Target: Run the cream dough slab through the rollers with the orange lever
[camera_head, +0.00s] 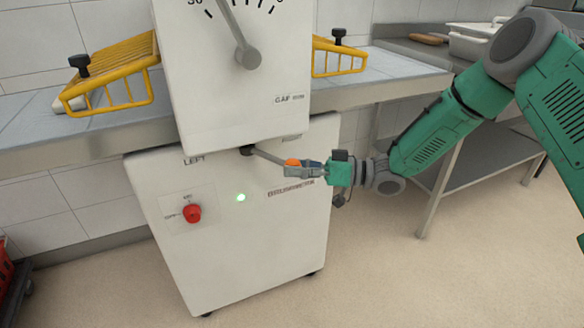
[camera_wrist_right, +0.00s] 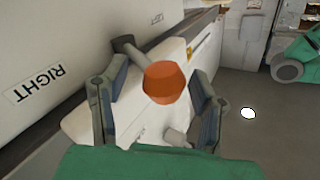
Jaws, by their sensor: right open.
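A white dough sheeter (camera_head: 232,225) stands in the middle of the head view, with a dial and pointer on its upper housing. Its lever (camera_head: 265,155) ends in an orange knob (camera_head: 292,162) and points right, toward my right gripper (camera_head: 305,168). In the right wrist view the orange knob (camera_wrist_right: 166,83) sits between the two spread fingers of my right gripper (camera_wrist_right: 155,100). The fingers are open around it, and I cannot tell whether either touches it. My left gripper is not in view.
Yellow guards (camera_head: 112,72) stand over the belt tables on both sides. A red knob (camera_head: 192,213) and a lit green lamp (camera_head: 240,198) are on the lower front. A steel table (camera_head: 490,160) is at the right; the floor (camera_head: 400,270) in front is clear.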

